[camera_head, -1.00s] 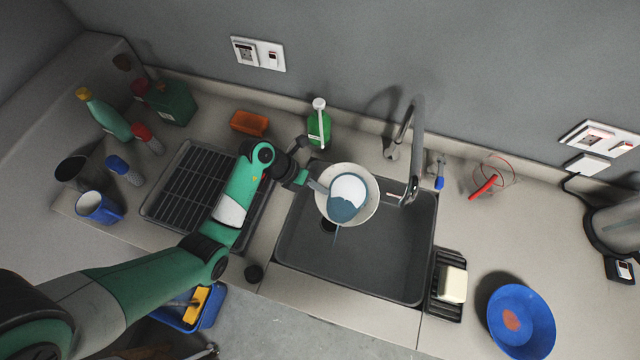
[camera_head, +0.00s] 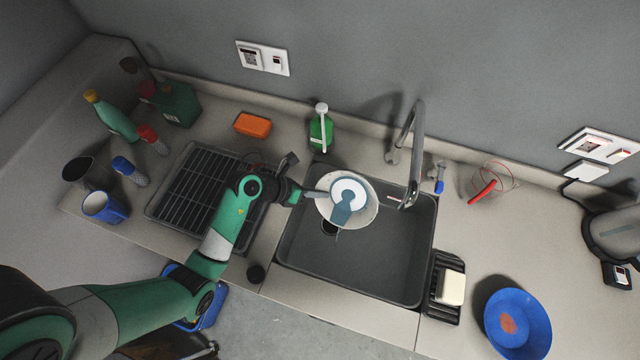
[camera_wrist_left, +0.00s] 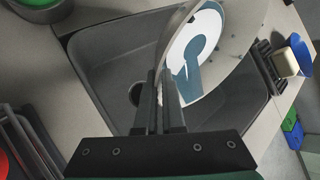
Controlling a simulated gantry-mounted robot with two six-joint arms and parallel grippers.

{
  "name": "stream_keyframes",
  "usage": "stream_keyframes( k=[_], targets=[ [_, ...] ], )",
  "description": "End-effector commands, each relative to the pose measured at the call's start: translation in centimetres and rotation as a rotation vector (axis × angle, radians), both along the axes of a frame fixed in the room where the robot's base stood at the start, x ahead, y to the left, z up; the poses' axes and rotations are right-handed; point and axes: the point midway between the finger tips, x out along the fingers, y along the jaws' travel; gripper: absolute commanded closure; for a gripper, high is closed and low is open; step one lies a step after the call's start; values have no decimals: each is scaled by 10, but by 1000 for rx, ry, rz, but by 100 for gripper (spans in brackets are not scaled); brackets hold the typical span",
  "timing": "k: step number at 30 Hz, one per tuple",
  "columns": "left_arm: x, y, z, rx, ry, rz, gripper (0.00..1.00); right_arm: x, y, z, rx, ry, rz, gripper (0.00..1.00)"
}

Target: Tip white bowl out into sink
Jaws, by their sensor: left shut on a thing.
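The white bowl (camera_head: 367,214) hangs tilted over the upper left part of the dark grey sink (camera_head: 385,270). Inside it show a white disc-like area and a blue-grey patch; I cannot tell whether the patch is an object or liquid. My left gripper (camera_head: 319,194) is shut on the bowl's left rim. In the left wrist view the bowl (camera_wrist_left: 238,50) shows edge-on between the fingers (camera_wrist_left: 166,92), above the sink (camera_wrist_left: 105,65). My right gripper is not in view.
The tap (camera_head: 415,140) stands close to the right of the bowl. A green soap bottle (camera_head: 321,130) is behind the sink's left corner. A drying rack (camera_head: 190,195) lies left, a sponge holder (camera_head: 440,300) and blue bowl (camera_head: 530,340) right. The sink's front is clear.

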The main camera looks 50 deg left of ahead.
Motion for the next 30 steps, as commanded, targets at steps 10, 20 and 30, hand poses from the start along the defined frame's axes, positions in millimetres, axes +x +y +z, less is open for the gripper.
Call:
stream_keyframes(
  k=[10,20,30],
  targets=[
    [-1,0,17,18,-45,1,100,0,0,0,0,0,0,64],
    [-1,-1,51,18,-42,1,100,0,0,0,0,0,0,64],
    [-2,-1,53,16,-40,1,100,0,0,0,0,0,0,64]
  ],
)
